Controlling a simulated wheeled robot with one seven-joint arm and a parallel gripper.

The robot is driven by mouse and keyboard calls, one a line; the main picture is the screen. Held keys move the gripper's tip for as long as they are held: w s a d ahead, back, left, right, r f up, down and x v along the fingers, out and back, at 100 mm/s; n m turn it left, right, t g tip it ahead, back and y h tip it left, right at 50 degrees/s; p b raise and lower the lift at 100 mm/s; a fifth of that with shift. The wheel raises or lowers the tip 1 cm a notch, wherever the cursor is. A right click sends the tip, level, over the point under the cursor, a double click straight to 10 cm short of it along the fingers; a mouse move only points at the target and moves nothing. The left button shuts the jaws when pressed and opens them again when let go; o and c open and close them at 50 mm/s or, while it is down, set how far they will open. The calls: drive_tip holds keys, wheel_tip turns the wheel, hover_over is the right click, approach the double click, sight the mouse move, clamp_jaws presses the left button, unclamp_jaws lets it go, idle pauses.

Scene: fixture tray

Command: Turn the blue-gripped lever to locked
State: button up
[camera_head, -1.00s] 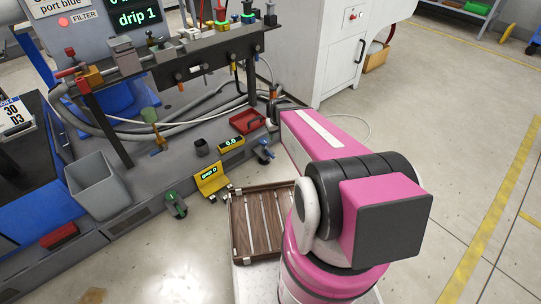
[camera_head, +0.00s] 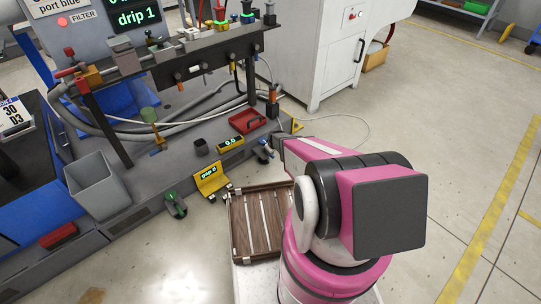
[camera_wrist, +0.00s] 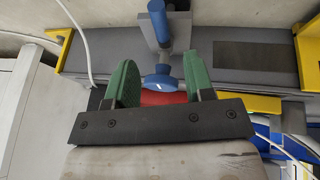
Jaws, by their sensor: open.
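The blue-gripped lever (camera_head: 265,151) is at the bench's front edge, right of the yellow 0.0 display, partly hidden in the head view. In the wrist view, a blue round part (camera_wrist: 160,82) and a blue cylinder (camera_wrist: 181,36) show on a grey post. My gripper (camera_wrist: 160,84) has two green-padded fingers spread wide. The blue round part lies between them in that picture, with space on both sides. No contact is visible, and the depth gap is unclear. In the head view my fingers are hard to make out.
A red tray (camera_head: 247,121) lies on the bench behind the lever; part of it shows in the wrist view (camera_wrist: 165,98). A yellow display (camera_head: 230,143), a green-gripped lever (camera_head: 175,204) and a wooden crate (camera_head: 232,238) are nearby. Open floor lies to the right.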

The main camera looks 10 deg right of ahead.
drive_tip(key=x, duration=0.9)
clamp_jaws()
